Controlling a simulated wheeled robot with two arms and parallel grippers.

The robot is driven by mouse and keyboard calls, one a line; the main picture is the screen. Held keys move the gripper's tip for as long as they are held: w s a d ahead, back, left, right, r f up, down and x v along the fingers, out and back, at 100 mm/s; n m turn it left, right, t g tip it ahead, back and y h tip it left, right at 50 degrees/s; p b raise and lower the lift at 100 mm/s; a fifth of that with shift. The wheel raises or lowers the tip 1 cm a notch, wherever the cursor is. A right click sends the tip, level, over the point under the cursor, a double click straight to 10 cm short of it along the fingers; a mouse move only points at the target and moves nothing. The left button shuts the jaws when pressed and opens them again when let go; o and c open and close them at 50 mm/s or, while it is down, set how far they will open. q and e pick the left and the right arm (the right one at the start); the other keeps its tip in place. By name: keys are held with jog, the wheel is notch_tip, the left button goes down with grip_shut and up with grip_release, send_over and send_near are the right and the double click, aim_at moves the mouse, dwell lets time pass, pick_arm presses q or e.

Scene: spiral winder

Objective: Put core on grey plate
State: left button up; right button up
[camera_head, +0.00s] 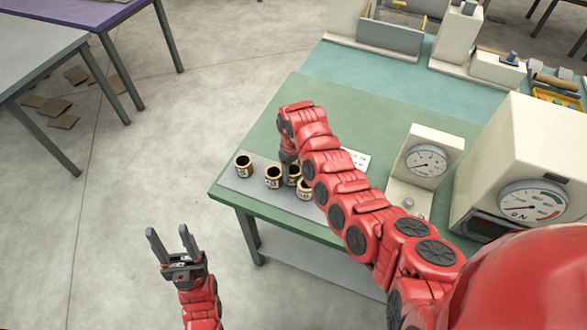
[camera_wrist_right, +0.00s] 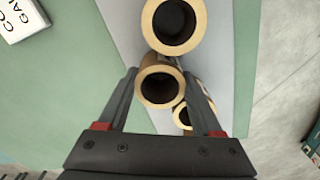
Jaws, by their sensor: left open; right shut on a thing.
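Several short brown cores with pale rims and dark hollow centres stand on the grey plate (camera_head: 262,203) near the green table's corner. The leftmost core (camera_head: 244,167) stands apart, with another core (camera_head: 273,178) to its right and one (camera_head: 306,190) at the right end. My right gripper (camera_head: 290,165) points down among them and is shut on a core (camera_wrist_right: 160,86), whose rim shows between its fingers. Whether its base touches the plate is hidden. Neighbouring cores show above (camera_wrist_right: 174,25) and below right (camera_wrist_right: 182,116) in the wrist view. My left gripper (camera_head: 173,243) is open and empty, over the floor.
A white label card (camera_head: 355,160) lies behind my right arm. A dial gauge (camera_head: 427,160) and a larger machine with a dial (camera_head: 530,203) stand on the right of the green table (camera_head: 300,95). The table's left back area is clear.

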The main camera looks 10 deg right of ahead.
jog(key=shift+f, duration=0.1)
jog(key=shift+f, duration=0.1)
jog(key=o, duration=1.4)
jog(key=shift+c, duration=0.2)
